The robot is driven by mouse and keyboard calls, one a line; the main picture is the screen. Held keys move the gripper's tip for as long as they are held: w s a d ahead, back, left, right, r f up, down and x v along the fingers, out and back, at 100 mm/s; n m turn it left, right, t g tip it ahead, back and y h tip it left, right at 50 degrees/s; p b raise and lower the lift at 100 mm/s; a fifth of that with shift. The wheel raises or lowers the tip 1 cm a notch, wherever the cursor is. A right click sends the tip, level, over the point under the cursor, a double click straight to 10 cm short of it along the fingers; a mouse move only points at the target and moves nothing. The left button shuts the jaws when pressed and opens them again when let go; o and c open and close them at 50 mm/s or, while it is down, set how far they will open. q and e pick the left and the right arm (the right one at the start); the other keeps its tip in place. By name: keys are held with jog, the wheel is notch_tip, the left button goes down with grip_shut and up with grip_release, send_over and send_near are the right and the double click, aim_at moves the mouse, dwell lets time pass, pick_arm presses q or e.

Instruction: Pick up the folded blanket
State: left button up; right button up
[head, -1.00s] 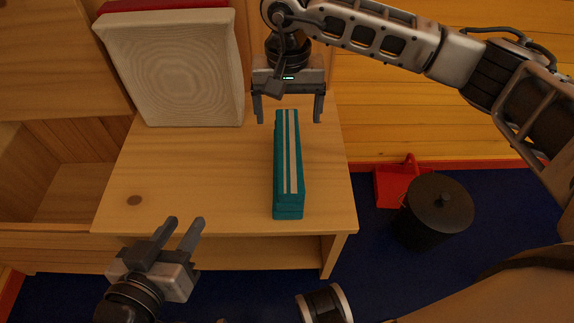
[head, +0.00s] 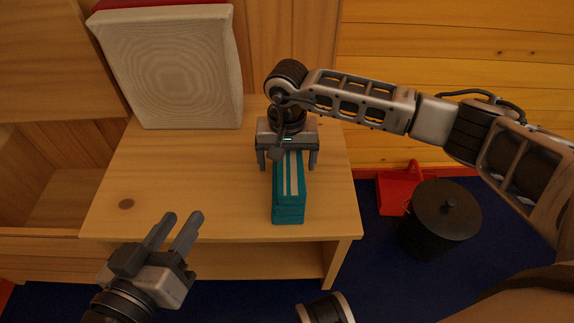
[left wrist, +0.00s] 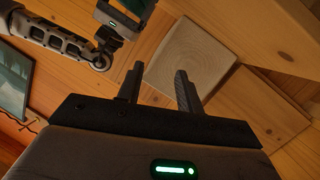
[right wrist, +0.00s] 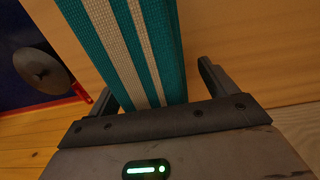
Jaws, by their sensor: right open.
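The folded blanket (head: 289,199) is teal with two pale stripes and lies on the wooden table (head: 190,190). My right gripper (head: 287,165) is open over the blanket's far end, with one finger on each side. The right wrist view shows the blanket (right wrist: 130,45) between the two open fingers (right wrist: 160,85), with a gap beside the right one. The gripper's body hides the far end in the head view. My left gripper (head: 180,230) is open and empty in front of the table's near edge, left of the blanket.
A pale cushion-like block (head: 170,70) stands at the table's back left. On the blue floor to the right are a black lidded bin (head: 440,220) and a red object (head: 397,190).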

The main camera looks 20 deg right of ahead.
jog(key=shift+f, duration=0.2)
jog(key=c, duration=1.1)
pick_arm(q)
jog(key=shift+w+r, duration=0.1)
jog(key=shift+r, duration=0.3)
pick_arm(e)
jog(key=shift+c, duration=0.2)
jog(key=shift+r, duration=0.15)
